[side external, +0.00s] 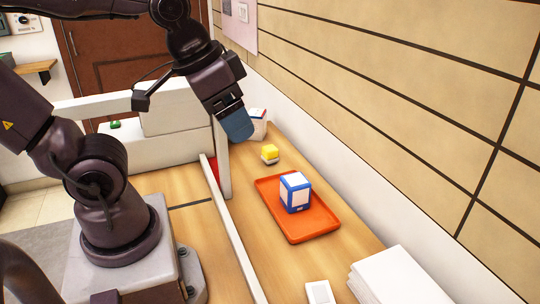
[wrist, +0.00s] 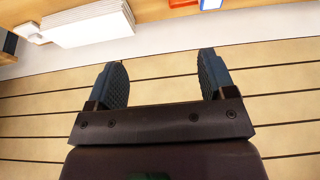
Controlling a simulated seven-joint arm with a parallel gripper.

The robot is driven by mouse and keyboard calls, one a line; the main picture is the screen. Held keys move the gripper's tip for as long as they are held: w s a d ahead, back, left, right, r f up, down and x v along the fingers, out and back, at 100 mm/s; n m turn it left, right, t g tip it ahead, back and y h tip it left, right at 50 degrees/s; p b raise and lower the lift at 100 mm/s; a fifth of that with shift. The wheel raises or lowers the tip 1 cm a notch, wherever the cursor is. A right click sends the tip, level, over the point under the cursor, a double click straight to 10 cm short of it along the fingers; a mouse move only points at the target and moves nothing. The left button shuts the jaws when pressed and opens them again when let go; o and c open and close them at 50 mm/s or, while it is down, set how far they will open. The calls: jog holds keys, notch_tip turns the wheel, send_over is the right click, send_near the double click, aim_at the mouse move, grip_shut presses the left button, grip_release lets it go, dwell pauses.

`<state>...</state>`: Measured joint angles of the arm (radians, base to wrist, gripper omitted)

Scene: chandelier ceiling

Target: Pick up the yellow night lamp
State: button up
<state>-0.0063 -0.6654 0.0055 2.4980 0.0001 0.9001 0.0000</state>
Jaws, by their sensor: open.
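An orange tray (side external: 318,232) holds a blue and white box (side external: 295,193). A white stack (side external: 393,277) and a small white object (side external: 320,292) are at the near end. A white bag-like thing (side external: 258,125) stands behind the lamp. The panelled wall (side external: 400,90) borders the table's right side.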

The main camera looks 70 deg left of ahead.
jog(key=w+a+f+m+g+y, duration=0.1)
jog(key=w+a+f+g+y, duration=0.2)
jog(key=w+a+f+g, duration=0.35)
jog(key=m+g+y, duration=0.1)
jog(key=m+y, duration=0.8)
jog(key=m, duration=0.4)
send_near(272, 149)
jog(key=s+a+r, duration=0.1)
jog(key=s+r, duration=0.2)
jog(key=s, duration=0.2)
jog(key=w+a+r+m+t+y, duration=0.2)
jog(key=w+m, duration=0.1)
jog(key=w, duration=0.1)
jog(key=shift+g, duration=0.25)
jog(key=f, duration=0.7)
jog(key=shift+s+f, duration=0.15)
jog(key=shift+s, duration=0.15)
jog(key=shift+a+f, duration=0.2)
jog(key=shift+f, duration=0.05)
jog(key=x, duration=0.7)
jog(key=shift+d+f, duration=0.1)
jog(key=shift+f, duration=0.05)
jog(key=c, duration=1)
